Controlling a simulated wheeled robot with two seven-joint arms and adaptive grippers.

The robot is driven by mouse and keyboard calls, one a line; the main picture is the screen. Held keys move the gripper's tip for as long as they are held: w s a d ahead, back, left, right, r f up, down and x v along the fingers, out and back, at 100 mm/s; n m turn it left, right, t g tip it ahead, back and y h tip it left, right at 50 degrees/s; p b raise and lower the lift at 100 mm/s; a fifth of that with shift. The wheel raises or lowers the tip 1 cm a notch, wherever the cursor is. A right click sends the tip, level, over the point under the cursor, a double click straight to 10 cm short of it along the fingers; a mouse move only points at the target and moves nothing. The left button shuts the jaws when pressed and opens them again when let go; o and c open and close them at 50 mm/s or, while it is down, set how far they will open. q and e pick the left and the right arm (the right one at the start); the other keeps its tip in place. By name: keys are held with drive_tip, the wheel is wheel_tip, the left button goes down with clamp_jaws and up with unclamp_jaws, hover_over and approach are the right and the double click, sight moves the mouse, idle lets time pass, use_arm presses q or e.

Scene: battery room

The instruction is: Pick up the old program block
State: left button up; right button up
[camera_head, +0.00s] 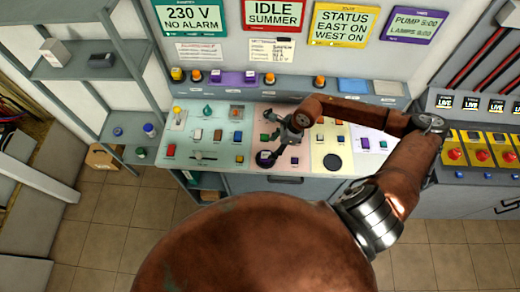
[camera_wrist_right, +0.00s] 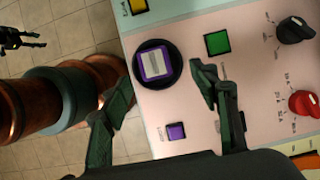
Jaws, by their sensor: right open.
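A purple block with a pale label (camera_wrist_right: 155,65) sits in a round black socket (camera_wrist_right: 141,82) on the pink part of the control panel. I take it for the old program block. In the head view a dark round spot with a purple top (camera_head: 265,158) shows at my right gripper (camera_head: 278,143). In the right wrist view my right gripper (camera_wrist_right: 163,82) is open, its two fingers spread to either side below the block, with nothing between them. A dark gripper, apparently my left (camera_wrist_right: 20,40), shows small at the upper left edge; its jaw state is unclear.
A green button (camera_wrist_right: 217,43), a small purple button (camera_wrist_right: 176,131) and black and red knobs (camera_wrist_right: 301,103) surround the socket. A ledge with amber lamps (camera_head: 320,81) runs behind the panel. Shelves (camera_head: 95,62) stand left; a console with red buttons (camera_head: 481,156) stands right.

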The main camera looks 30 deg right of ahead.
sight(266, 155)
drive_tip(key=shift+a+f, duration=0.2)
drive_tip(key=shift+f, duration=0.2)
drive_tip(key=shift+w+a+f+p, duration=0.1)
drive_tip(key=shift+a+f+p, duration=0.3)
drive_tip(key=shift+f, duration=0.2)
drive_tip(key=shift+w+a+f+p, duration=0.1)
drive_tip(key=shift+a+f+p, duration=0.3)
drive_tip(key=shift+f, duration=0.15)
drive_tip(key=p+x, duration=0.1)
drive_tip(key=x, duration=0.1)
drive_tip(key=shift+a+f, duration=0.1)
drive_tip(key=shift+f, duration=0.2)
drive_tip(key=shift+w+a+f, duration=0.1)
drive_tip(key=shift+f, duration=0.55)
drive_tip(key=c, duration=1.2)
use_arm(q)
drive_tip(key=shift+s+a+r, duration=0.1)
drive_tip(key=shift+s+r, duration=0.5)
drive_tip(key=shift+s, duration=0.3)
drive_tip(key=shift+s+a+r, duration=0.1)
drive_tip(key=shift+s+r, duration=0.5)
drive_tip(key=shift+s, duration=0.25)
use_arm(e)
drive_tip(key=shift+r, duration=0.15)
drive_tip(key=shift+c, duration=0.4)
